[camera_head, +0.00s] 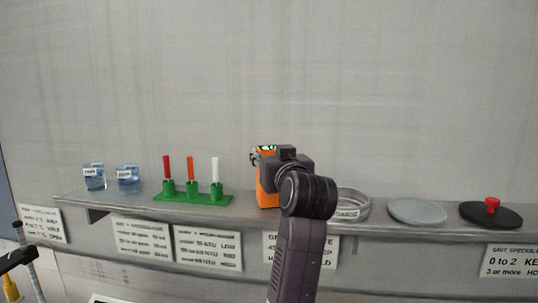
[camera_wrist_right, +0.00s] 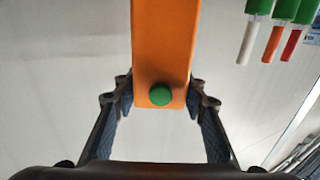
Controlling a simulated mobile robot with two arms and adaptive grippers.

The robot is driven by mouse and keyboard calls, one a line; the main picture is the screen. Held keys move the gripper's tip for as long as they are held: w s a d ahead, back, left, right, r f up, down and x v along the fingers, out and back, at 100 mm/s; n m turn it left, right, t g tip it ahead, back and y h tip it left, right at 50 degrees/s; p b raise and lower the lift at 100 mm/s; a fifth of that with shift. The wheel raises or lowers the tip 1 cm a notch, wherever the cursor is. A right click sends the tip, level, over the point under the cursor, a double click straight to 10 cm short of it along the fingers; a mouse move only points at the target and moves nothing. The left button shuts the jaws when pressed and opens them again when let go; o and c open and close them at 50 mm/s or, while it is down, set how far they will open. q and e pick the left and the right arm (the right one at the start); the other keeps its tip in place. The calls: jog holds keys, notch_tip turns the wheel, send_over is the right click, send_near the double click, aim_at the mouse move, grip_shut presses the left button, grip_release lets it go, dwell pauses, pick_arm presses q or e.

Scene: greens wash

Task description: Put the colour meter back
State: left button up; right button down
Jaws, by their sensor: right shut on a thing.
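The colour meter (camera_head: 267,192) is an orange upright body with a small lit green display at its top. It is at the middle of the wall shelf (camera_head: 245,212), its lower end at or just above the shelf top; I cannot tell if it touches. My right gripper (camera_head: 264,162) is shut on it, and my wrist hides its right side. In the right wrist view the orange meter (camera_wrist_right: 165,45), with a round green button, is between the fingers of my right gripper (camera_wrist_right: 160,105).
Left on the shelf are two beakers of blue liquid (camera_head: 94,178) (camera_head: 128,181) and a green rack (camera_head: 192,198) with red, orange and white sticks. Right are a clear labelled dish (camera_head: 352,204), a grey disc (camera_head: 417,211) and a black disc with red knob (camera_head: 491,215).

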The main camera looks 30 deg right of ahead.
jog(key=c, duration=1.2)
grip_release()
jog(key=shift+s, duration=0.1)
jog(key=b+v, duration=0.3)
jog(key=v, duration=0.9)
jog(key=shift+b, duration=0.35)
jog(key=shift+a+f, duration=0.1)
